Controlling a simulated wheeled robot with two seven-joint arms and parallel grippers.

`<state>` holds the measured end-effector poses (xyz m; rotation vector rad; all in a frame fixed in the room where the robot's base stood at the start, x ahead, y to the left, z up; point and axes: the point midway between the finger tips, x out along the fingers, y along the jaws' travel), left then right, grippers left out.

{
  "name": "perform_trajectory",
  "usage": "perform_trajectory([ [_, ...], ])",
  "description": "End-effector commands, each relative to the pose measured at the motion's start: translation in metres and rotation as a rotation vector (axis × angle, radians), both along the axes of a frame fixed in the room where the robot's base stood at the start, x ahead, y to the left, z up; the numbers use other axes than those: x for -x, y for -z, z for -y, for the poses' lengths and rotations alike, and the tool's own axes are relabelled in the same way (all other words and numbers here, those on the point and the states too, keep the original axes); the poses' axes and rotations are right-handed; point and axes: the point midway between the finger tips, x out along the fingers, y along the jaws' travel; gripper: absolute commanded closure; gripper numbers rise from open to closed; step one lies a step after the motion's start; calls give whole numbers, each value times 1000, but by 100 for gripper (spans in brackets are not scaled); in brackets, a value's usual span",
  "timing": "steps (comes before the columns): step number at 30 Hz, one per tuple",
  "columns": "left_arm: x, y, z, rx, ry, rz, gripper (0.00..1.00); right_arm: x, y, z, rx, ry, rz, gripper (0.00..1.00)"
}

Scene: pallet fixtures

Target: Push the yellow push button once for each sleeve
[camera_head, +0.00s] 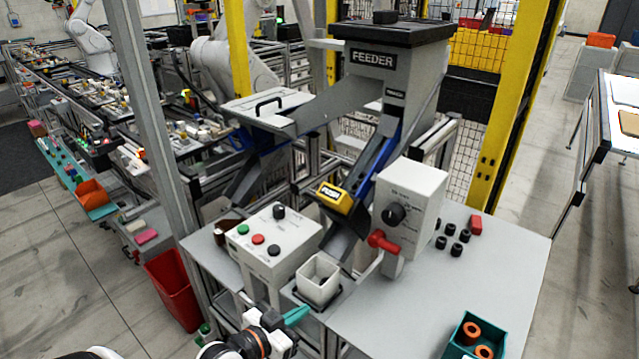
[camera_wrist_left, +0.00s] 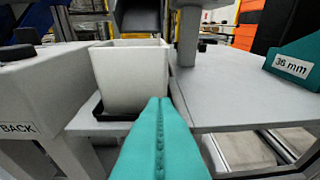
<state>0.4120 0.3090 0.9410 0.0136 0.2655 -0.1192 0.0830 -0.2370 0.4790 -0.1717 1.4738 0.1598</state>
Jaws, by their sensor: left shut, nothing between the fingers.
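The yellow push button (camera_head: 335,197) sits at the lower front of the feeder chute (camera_head: 372,165), under the grey hopper marked FEEDER (camera_head: 385,62). A white square cup (camera_head: 318,283) stands below the chute and also shows in the left wrist view (camera_wrist_left: 130,75); I cannot see its inside bottom clearly. My left gripper (camera_head: 297,316) has teal fingers, shut and empty, just in front of the cup and well below the yellow button. The fingers also show in the left wrist view (camera_wrist_left: 160,105), pointing toward the cup and the table edge. Several small black cylinders (camera_head: 450,229), possibly sleeves, stand on the table.
A control box (camera_head: 262,255) with green, red and black buttons stands left of the cup. A white box (camera_head: 412,200) with a black knob and red handle (camera_head: 384,241) stands right of it. A teal bin (camera_head: 458,341) holds orange rings. The table (camera_head: 420,290) between is clear.

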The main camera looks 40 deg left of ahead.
Motion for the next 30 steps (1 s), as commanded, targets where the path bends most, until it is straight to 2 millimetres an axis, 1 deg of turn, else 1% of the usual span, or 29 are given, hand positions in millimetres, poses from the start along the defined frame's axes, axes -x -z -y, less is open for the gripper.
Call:
perform_trajectory([
  [1,-2,-51,-3,1,9,109,100,0,-6,0,0,0,0,11],
  [2,-3,-78,-5,6,9,177,100,0,-8,0,0,0,0,11],
  [3,-2,-111,-8,13,6,264,100,0,-9,0,0,0,0,11],
  [6,4,-177,-17,30,-10,445,100,0,-12,0,0,0,1,11],
  [9,11,-216,-23,47,-28,556,100,0,-13,0,0,-1,1,11],
  [11,14,-229,-25,53,-35,593,100,-1,-14,0,0,-1,1,11],
  [13,16,-235,-26,57,-39,612,100,-1,-14,0,0,-1,1,11],
  [23,15,-236,-26,58,-42,613,100,-1,-15,-1,-1,-2,1,11],
  [26,9,-240,-26,59,-43,615,100,-1,-20,-1,-1,-3,1,11],
  [30,-9,-249,-25,61,-42,616,100,-1,-34,-1,-2,-3,2,11],
])
